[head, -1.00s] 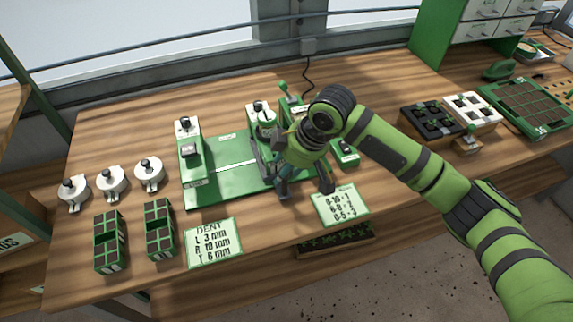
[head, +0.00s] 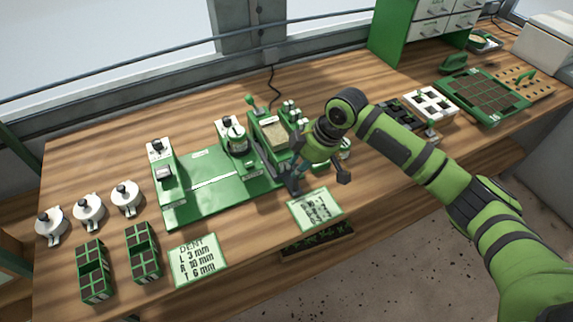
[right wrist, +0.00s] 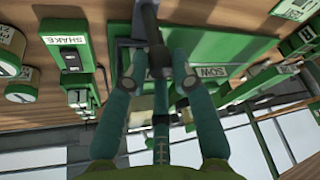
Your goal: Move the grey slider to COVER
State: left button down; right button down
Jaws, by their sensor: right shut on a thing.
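The green seeder base (head: 205,192) lies on the wooden bench, with white-topped stations along its back. My right gripper (head: 293,182) is low at the right end of this base. A grey bar of the slider (head: 262,166) shows just left of the gripper in the head view. The arm and fingers hide part of it. I cannot read a COVER label. Signs reading SHAKE (right wrist: 65,42) and SOW (right wrist: 212,72) show in the wrist view.
A hopper (head: 233,137) stands behind the slider, and a green box (head: 270,133) stands close behind the gripper. A printed card (head: 316,209) and the DENT card (head: 197,259) lie in front. Several white round pots (head: 88,208) stand at left.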

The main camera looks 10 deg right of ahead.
jog(key=shift+w+r, duration=0.1)
jog(key=shift+r, duration=0.05)
jog(key=c, duration=1.1)
grip_release()
jog(key=v, duration=1.2)
